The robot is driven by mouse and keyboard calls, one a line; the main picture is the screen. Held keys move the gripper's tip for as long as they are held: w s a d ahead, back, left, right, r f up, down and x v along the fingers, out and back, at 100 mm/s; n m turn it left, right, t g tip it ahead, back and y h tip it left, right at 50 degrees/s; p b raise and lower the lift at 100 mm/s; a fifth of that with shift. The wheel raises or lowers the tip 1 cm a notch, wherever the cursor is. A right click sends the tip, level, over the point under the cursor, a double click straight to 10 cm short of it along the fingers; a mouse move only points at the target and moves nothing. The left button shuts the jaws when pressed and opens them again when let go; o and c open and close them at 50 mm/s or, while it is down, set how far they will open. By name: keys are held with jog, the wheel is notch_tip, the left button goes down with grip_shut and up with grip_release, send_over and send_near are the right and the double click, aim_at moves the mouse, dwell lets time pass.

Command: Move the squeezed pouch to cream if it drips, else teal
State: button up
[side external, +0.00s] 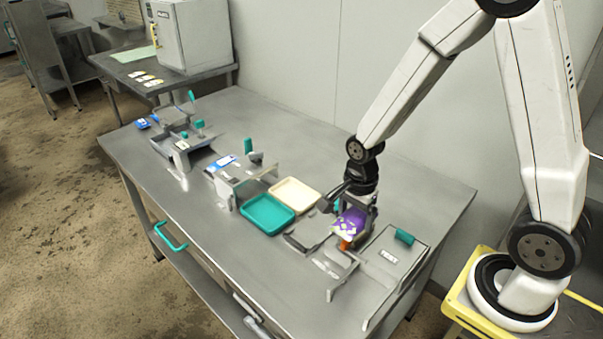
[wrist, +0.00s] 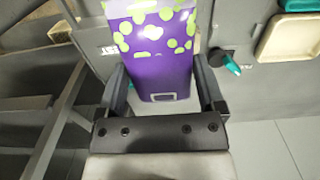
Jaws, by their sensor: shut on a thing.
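A purple pouch with yellow-green spots (side external: 350,222) is between the fingers of my gripper (side external: 352,210), over a grey metal fixture on the table. In the wrist view the pouch (wrist: 155,50) fills the space between both fingers of my gripper (wrist: 163,92), which is shut on it. No drip can be made out on the visible face of the pouch. The teal tray (side external: 267,226) lies left of the gripper and looks empty. The cream tray (side external: 296,196) lies behind it, also empty; its edge shows in the wrist view (wrist: 262,48).
Other fixtures with teal knobs (side external: 247,146) stand at left. A white box (side external: 190,35) is on a back table.

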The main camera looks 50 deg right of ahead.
aim_at(312, 231)
jog(key=w+f, duration=0.2)
jog(key=w, duration=0.1)
jog(key=w+f, duration=0.3)
jog(key=w, duration=0.1)
jog(key=w+f, duration=0.2)
jog(key=w, duration=0.2)
jog(key=shift+w+d+f, duration=0.2)
jog(key=shift+d+f, duration=0.05)
jog(key=shift+d, duration=0.1)
jog(key=shift+w+f, duration=0.4)
jog(key=shift+w+f, duration=0.5)
jog(key=shift+f, duration=1.5)
jog(key=shift+f, duration=0.15)
jog(key=o, duration=1)
